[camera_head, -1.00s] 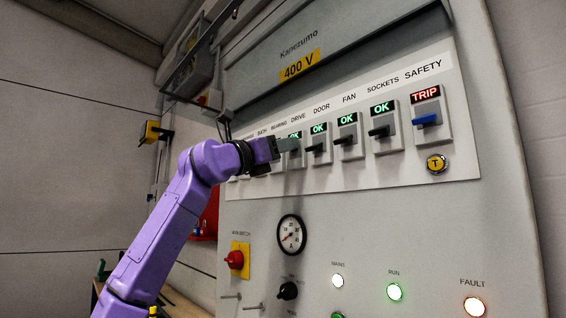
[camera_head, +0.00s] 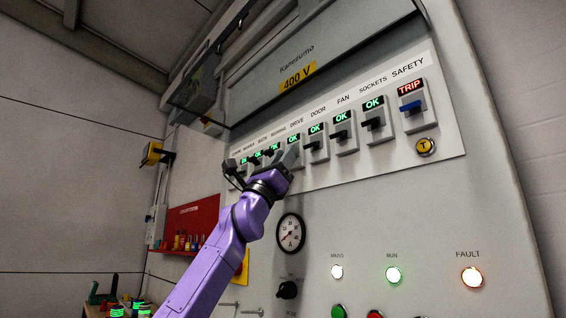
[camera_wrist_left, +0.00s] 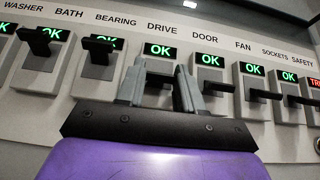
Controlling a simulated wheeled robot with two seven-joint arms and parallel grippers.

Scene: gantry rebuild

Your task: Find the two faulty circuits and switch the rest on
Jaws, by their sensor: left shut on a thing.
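A row of breakers with lever switches runs along the white panel strip (camera_head: 345,170). The SAFETY breaker (camera_head: 411,97) has a blue lever and a red TRIP display. The SOCKETS (camera_head: 376,117), FAN (camera_head: 345,133) and DOOR (camera_head: 317,142) breakers show green OK, with dark levers. In the left wrist view, the BATH (camera_wrist_left: 40,42) and BEARING (camera_wrist_left: 98,58) breakers also show OK. The DRIVE display (camera_wrist_left: 160,50) reads OK. My left gripper (camera_wrist_left: 160,88) is shut on the DRIVE lever, which its fingers mostly hide; it also shows in the head view (camera_head: 289,158).
A yellow T button (camera_head: 426,146) sits below SAFETY. Lamps MAINS (camera_head: 337,272), RUN (camera_head: 393,274) and FAULT (camera_head: 472,276) are lit white, green and orange. A dial gauge (camera_head: 290,233) and black knob (camera_head: 287,290) are below. A red board (camera_head: 192,217) hangs left.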

